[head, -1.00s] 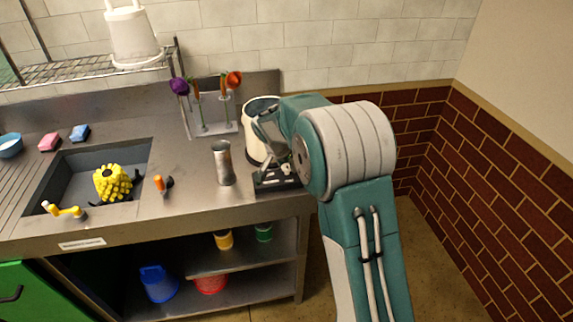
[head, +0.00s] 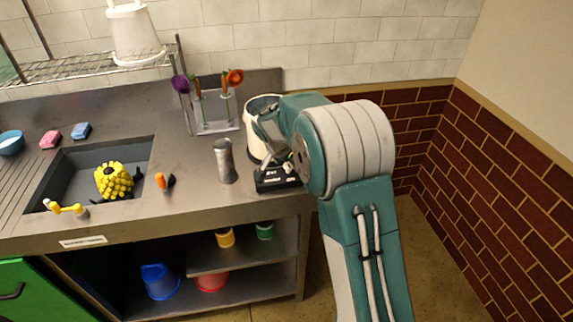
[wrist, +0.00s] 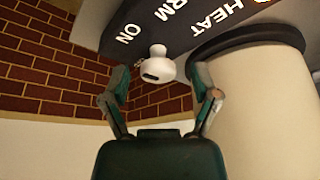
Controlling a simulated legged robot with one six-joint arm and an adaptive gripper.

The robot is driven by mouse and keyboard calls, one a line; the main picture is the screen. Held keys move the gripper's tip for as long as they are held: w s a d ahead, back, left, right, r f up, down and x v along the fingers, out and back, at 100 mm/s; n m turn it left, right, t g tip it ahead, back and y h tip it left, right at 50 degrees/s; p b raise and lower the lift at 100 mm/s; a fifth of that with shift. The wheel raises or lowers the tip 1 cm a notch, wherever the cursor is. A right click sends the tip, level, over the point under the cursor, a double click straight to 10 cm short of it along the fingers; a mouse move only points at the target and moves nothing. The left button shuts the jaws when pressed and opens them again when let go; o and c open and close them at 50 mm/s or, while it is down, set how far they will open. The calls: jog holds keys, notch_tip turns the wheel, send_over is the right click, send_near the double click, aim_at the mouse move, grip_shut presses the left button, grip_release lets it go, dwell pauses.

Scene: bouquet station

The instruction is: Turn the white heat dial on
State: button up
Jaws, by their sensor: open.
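The white heat dial (wrist: 158,66) sits on a black panel (wrist: 185,28) with white lettering, where "ON", "RM" and "HEAT" are readable in the wrist view. The dial has a round knob and a dark slot-like mark on the side towards me. My gripper (wrist: 163,82) is open, with one finger on each side of the dial; I see gaps between dial and fingers. In the head view my gripper (head: 272,140) is over the black base (head: 278,182), and the arm partly hides the dial. Which setting the dial points to is unclear.
A cream pot (head: 255,108) with a dark rim stands right behind the panel, close to my gripper. A metal shaker (head: 225,162) stands to its left. The brick wall is at the right.

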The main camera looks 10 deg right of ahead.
jog(key=v, duration=1.1)
jog(key=shift+a+r, duration=0.2)
jog(key=shift+r, duration=0.15)
jog(key=shift+s, duration=0.1)
jog(key=s+d+r+n+t+y, duration=0.15)
jog(key=s+r, duration=0.25)
jog(key=s, duration=0.5)
jog(key=s+d+r+n, duration=0.2)
jog(key=s+r+n, duration=0.15)
jog(key=s, duration=0.55)
jog(key=s+f+n+t+y, duration=0.1)
jog(key=s+n, duration=0.3)
jog(key=s, duration=1.1)
jog(key=shift+s+d+f+y, duration=0.25)
jog(key=shift+f+y, duration=0.1)
jog(key=shift+f, duration=0.25)
